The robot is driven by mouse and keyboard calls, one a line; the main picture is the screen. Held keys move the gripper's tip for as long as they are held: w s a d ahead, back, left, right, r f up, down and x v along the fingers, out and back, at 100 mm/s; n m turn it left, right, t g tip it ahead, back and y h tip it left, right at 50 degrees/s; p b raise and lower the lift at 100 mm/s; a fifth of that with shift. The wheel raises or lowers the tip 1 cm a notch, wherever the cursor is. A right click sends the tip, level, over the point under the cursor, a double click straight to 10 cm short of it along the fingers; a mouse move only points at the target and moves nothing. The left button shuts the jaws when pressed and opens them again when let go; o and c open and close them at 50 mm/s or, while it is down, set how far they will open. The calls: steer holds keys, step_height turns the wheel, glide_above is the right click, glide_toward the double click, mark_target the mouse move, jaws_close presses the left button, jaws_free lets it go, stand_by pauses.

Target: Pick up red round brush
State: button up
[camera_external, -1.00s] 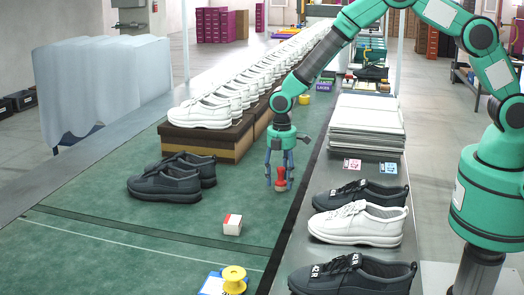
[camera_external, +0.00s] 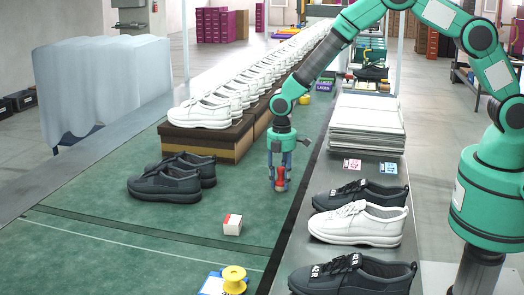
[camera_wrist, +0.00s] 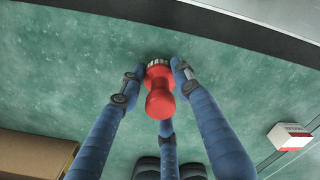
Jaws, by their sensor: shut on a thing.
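The red round brush (camera_wrist: 159,98) has a red knobbed handle and a pale bristle ring, seen in the middle of the wrist view. In the external view the brush (camera_external: 281,182) is a small red shape low between the fingers, at the right side of the green work surface (camera_external: 130,225). My gripper (camera_external: 280,178) points down over it with its blue fingers closed around it. In the wrist view the fingertips of my gripper (camera_wrist: 160,72) press on the brush from its sides. The brush's underside is partly hidden, and I cannot tell whether it still touches the surface.
A red and white box (camera_external: 232,225) stands nearby, with a yellow spool (camera_external: 234,279) in front. Dark shoes (camera_external: 165,185) stand to the left. White shoes line a brown platform (camera_external: 195,143) behind. Shoes and stacked white sheets (camera_external: 367,128) occupy the grey side ledge.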

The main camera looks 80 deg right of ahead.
mark_target(281, 167)
steer(key=shift+r, duration=0.15)
steer(key=shift+r, duration=0.55)
step_height(281, 167, up, 2)
steer(key=shift+r+p, duration=0.1)
steer(key=shift+p, duration=0.45)
steer(key=s, duration=0.5)
steer(key=s+r+p, duration=0.1)
steer(key=s, duration=0.4)
steer(key=s+p, duration=0.1)
steer(key=s, duration=0.5)
steer(key=shift+d+r, duration=0.2)
steer(key=shift+d, duration=0.1)
